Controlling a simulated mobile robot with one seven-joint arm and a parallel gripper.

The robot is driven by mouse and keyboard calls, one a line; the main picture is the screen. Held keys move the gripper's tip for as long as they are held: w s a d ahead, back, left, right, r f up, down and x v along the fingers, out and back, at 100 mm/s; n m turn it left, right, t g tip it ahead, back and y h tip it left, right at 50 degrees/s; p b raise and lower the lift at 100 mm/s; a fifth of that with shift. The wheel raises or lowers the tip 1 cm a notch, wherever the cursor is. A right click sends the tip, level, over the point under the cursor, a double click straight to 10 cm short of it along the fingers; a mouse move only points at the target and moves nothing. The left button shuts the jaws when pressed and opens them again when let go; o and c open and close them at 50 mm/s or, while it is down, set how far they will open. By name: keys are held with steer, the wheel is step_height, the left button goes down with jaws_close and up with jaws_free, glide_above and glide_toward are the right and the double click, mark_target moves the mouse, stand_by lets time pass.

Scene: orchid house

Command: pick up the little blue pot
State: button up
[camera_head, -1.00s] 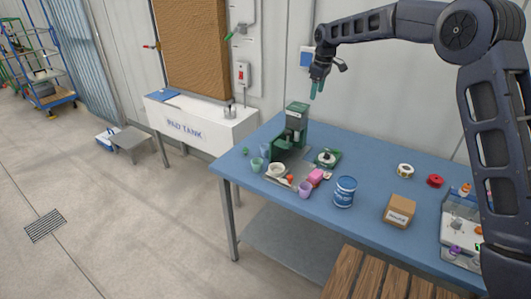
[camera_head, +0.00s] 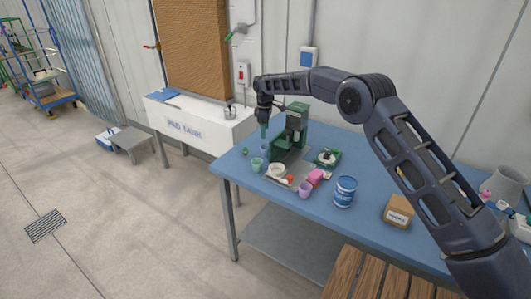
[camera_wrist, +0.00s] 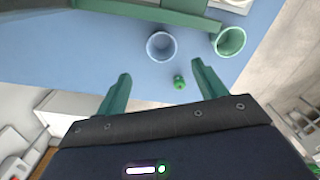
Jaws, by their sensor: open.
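The little blue pot (camera_wrist: 161,46) stands on the blue table, open mouth up, and looks empty in the wrist view. In the head view the pot (camera_head: 265,149) shows at the table's left end, just below my fingertips. My gripper (camera_head: 264,133) points down above it, its green fingers apart. In the wrist view the gap of my gripper (camera_wrist: 161,69) is open and empty. The pot lies beyond the fingertips there, roughly centred between them, and no finger touches it.
A green pot (camera_wrist: 229,42) stands close beside the blue pot, and a small green object (camera_wrist: 179,82) lies nearby. A dark green machine (camera_head: 296,122) rises just right of my gripper. A white bowl (camera_head: 276,170), lilac cup (camera_head: 305,190) and blue tin (camera_head: 345,191) stand farther right.

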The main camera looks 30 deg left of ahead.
mark_target(266, 147)
steer(key=f, duration=1)
steer(key=shift+s+d+f, duration=0.1)
steer(key=shift+d+f, duration=0.05)
steer(key=shift+d, duration=0.1)
steer(key=c, duration=1)
